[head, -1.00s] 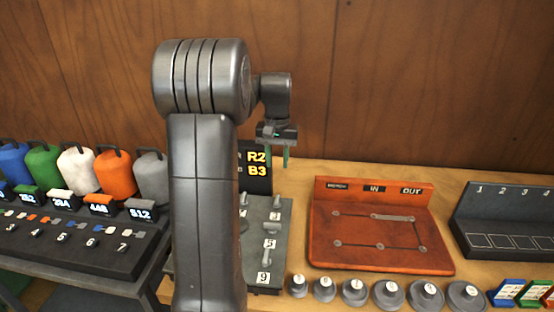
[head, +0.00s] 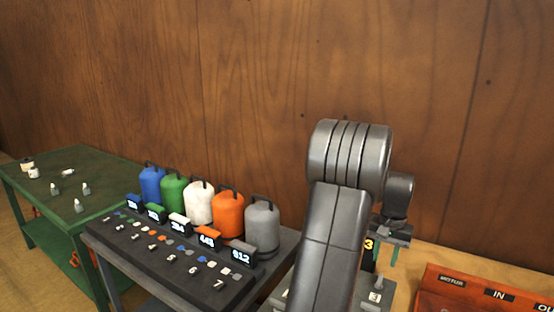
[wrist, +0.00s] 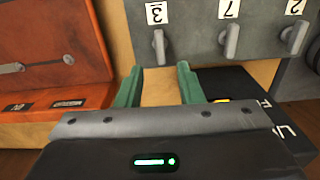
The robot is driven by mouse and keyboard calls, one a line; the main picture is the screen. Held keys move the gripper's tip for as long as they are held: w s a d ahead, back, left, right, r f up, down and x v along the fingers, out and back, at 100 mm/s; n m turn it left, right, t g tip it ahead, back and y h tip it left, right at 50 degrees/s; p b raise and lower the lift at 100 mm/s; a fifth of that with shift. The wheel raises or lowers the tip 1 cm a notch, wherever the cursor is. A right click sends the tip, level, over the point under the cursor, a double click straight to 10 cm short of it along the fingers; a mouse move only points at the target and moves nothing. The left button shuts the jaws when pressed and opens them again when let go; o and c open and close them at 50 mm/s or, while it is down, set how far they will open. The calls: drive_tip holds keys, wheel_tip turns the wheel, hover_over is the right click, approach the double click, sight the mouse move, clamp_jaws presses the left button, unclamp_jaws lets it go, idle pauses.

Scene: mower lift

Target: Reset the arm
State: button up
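My gripper (head: 388,252) hangs pointing down at the right of the head view, beside my arm's large grey joint. In the wrist view its two green fingers (wrist: 160,88) stand apart with nothing between them, over a strip of bare wood. A grey panel (wrist: 185,35) with numbered levers lies just beyond the fingertips in the wrist view. It is mostly hidden behind my arm in the head view. An orange board (wrist: 50,60) with grey studs and lines lies left of the fingers in the wrist view, and its labelled edge shows in the head view (head: 470,285).
A dark stand (head: 150,262) with numbered switches holds blue, green, white, orange and grey canisters (head: 200,203). A green table (head: 95,165) with small white items stands at the far left. A wood-panelled wall closes the back.

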sight(380, 278)
wheel_tip(380, 278, down, 8)
drive_tip(key=shift+r+p, duration=0.25)
drive_tip(key=shift+p, duration=0.2)
drive_tip(key=shift+n, duration=0.3)
